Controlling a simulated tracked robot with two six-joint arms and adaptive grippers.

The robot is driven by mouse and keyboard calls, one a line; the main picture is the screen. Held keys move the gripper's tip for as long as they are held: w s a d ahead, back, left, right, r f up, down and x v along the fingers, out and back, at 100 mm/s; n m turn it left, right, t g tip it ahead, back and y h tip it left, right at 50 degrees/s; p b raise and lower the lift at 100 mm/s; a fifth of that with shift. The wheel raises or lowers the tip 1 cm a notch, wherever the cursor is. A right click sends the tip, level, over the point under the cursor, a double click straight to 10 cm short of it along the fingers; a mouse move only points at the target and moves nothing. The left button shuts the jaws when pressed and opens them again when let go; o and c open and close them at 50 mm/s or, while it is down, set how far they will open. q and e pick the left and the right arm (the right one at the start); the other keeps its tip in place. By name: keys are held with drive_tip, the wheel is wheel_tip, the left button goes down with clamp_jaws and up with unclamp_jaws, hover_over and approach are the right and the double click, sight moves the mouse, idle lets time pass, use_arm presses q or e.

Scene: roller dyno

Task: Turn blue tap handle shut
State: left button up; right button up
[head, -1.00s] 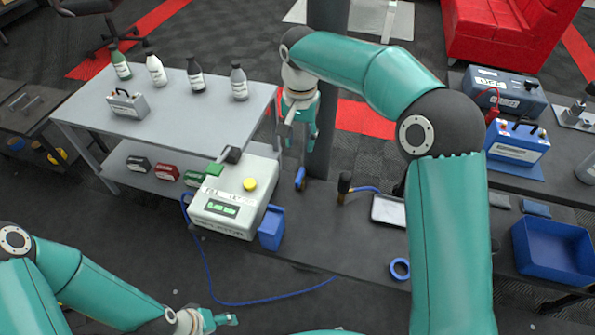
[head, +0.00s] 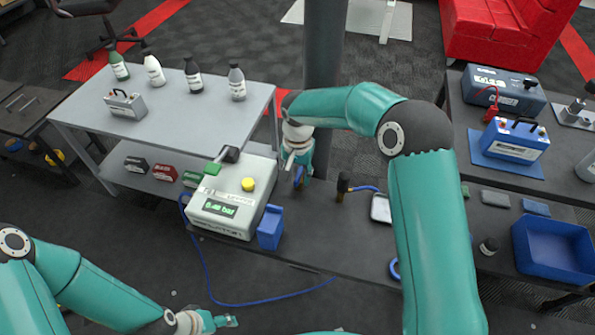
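The blue tap handle (head: 299,176) stands upright on the dark bench, to the right of the pale machine with a green display (head: 236,200). My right gripper (head: 298,168) points down over it, with its fingers at the handle's upper part. The fingers partly hide the handle, and I cannot tell whether they touch it or are closed on it. My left gripper (head: 228,321) is low at the bottom of the view, away from the tap, with nothing visible in it. Its fingers are too small to read.
A blue container (head: 270,228) stands at the machine's front right. A black-topped brass fitting (head: 343,186) with a blue hose is right of the tap. A dark post (head: 323,50) rises behind. A blue bin (head: 553,250) is far right.

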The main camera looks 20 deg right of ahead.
clamp_jaws()
drive_tip(key=shift+m, duration=0.3)
drive_tip(key=m+b, duration=0.2)
drive_tip(key=m, duration=0.1)
drive_tip(key=shift+w+a, duration=0.1)
drive_tip(key=shift+a, duration=0.05)
drive_tip(key=m+b, duration=0.1)
drive_tip(key=m, duration=0.3)
drive_tip(key=shift+w+m, duration=0.15)
drive_tip(key=shift+m, duration=0.25)
drive_tip(key=m+b, duration=0.1)
drive_tip(key=m, duration=0.4)
drive_tip(key=shift+w, duration=0.2)
drive_tip(key=m, duration=0.2)
drive_tip(key=m+b, duration=0.1)
drive_tip(key=m, duration=0.1)
drive_tip(key=shift+w+r, duration=0.15)
drive_tip(key=shift+w, duration=0.05)
drive_tip(key=shift+m, duration=0.4)
